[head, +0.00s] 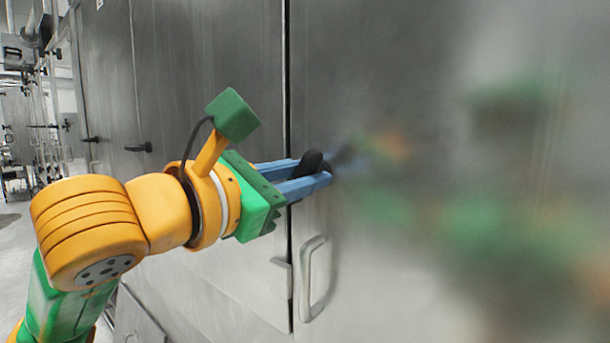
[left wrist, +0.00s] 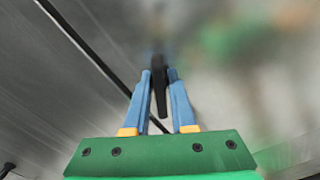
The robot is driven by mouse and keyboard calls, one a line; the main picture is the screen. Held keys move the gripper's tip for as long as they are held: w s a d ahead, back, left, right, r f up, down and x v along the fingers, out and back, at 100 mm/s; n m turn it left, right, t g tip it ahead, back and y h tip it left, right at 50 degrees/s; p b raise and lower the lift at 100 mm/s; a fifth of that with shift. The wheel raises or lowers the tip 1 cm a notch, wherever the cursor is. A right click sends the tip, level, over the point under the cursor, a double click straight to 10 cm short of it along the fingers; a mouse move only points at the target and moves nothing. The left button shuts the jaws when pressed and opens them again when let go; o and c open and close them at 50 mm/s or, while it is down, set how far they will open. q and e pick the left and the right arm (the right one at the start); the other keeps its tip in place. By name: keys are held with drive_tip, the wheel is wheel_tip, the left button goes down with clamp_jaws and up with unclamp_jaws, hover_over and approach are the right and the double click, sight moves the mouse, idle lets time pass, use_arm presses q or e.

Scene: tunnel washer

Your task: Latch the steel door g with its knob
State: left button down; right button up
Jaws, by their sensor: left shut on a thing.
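The steel door (head: 430,250) is the large grey panel right of a dark vertical seam in the head view. It looks flush with the panel beside it. Its black knob (head: 312,160) sits near the seam, above the door's handle. My left gripper (head: 322,172) is shut on the knob, with a blue finger on either side of it. In the left wrist view the black knob (left wrist: 160,95) stands between the two blue fingers of my left gripper (left wrist: 160,85). The fingers hide part of the knob. My right gripper is in neither view.
A metal pull handle (head: 313,278) sticks out of the door below the knob. A small bracket (head: 282,278) is left of it at the seam. Another black knob (head: 140,147) is on the panels further left. Open floor (head: 14,240) shows at far left.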

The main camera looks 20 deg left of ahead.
use_arm(q)
drive_tip(key=m+b, duration=0.1)
drive_tip(key=m, duration=0.1)
drive_tip(key=shift+m, duration=0.4)
drive_tip(key=m, duration=0.3)
drive_tip(key=shift+s+d+m, duration=0.1)
drive_tip(key=shift+m, duration=0.2)
drive_tip(key=m, duration=0.3)
drive_tip(key=m+b, duration=0.1)
drive_tip(key=m, duration=0.1)
drive_tip(key=shift+f+m, duration=0.2)
drive_tip(key=shift+m, duration=0.2)
drive_tip(key=shift+s, duration=0.1)
drive_tip(key=c, duration=0.9)
unclamp_jaws()
drive_tip(key=shift+d, duration=0.1)
